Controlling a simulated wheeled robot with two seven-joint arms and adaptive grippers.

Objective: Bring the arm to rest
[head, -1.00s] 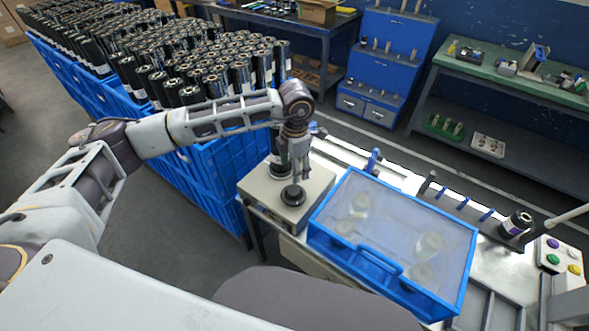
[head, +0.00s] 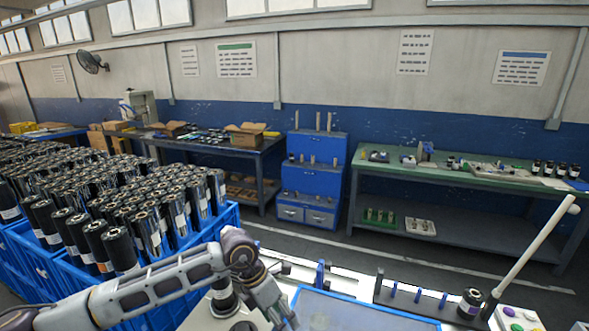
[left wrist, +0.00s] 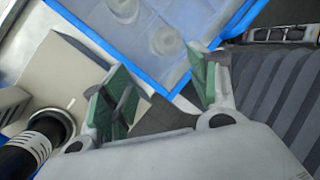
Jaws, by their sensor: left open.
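My left arm comes in from the lower left in the head view. Its gripper (head: 275,304) hangs low over the near workbench, between a black roll on a pale machine block (head: 202,318) and a blue-framed clear cover (head: 345,312). In the left wrist view the gripper (left wrist: 160,92) has its two green-padded fingers spread apart with nothing between them. That view also shows the blue frame of the cover (left wrist: 108,52) and a black roll with a white label (left wrist: 38,140) at the lower left. My right gripper is in neither view.
Blue crates (head: 222,222) packed with upright black rolls stand at the left. A blue drawer rack (head: 310,178) and a green-topped bench (head: 470,180) stand along the back. A pale rod (head: 535,250) leans up at the right. Open floor lies between the near bench and the back.

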